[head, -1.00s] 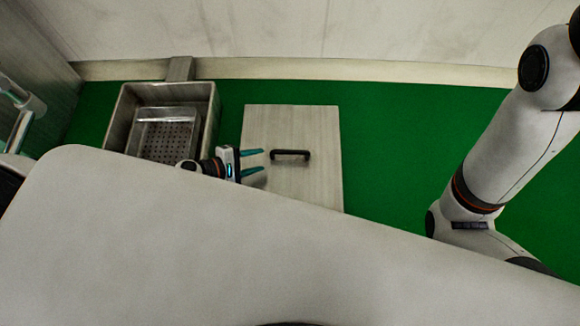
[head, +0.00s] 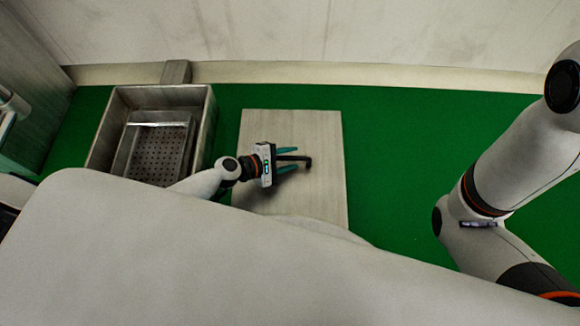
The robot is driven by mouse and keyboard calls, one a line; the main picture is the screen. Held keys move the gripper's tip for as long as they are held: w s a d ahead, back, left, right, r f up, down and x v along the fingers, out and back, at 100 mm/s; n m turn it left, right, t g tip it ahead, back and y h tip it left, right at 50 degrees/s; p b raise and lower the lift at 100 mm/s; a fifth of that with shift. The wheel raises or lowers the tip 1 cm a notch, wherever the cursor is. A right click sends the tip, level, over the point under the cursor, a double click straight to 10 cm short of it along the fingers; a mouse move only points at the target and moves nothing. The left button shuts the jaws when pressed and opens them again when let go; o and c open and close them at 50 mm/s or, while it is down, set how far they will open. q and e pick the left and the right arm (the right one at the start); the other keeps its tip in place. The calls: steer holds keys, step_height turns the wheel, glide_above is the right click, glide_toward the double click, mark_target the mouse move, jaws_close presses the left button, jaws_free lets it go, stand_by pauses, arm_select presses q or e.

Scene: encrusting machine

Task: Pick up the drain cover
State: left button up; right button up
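The drain cover (head: 318,190) is a flat, pale, square plate lying on the green floor in the middle of the head view. Its black bar handle (head: 303,158) stands near the plate's centre. My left gripper (head: 288,160) is over the plate with its two teal fingers pointing right, open, one on the far side and one on the near side of the handle's left part. I cannot tell whether the fingers touch the handle. My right arm comes in at the right, and its gripper is out of view.
A metal basin (head: 208,130) with a perforated tray (head: 157,150) inside sits left of the plate. A pale wall and ledge (head: 400,74) run along the back. Green floor (head: 400,140) is free right of the plate. My own white body covers the foreground.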

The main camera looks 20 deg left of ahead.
arm_select(q)
steer(key=shift+w+d+f, duration=0.15)
steer(key=shift+w+d, duration=0.05)
steer(key=shift+w, duration=0.05)
jaws_close()
steer(key=shift+s, duration=0.1)
stand_by(1.1)
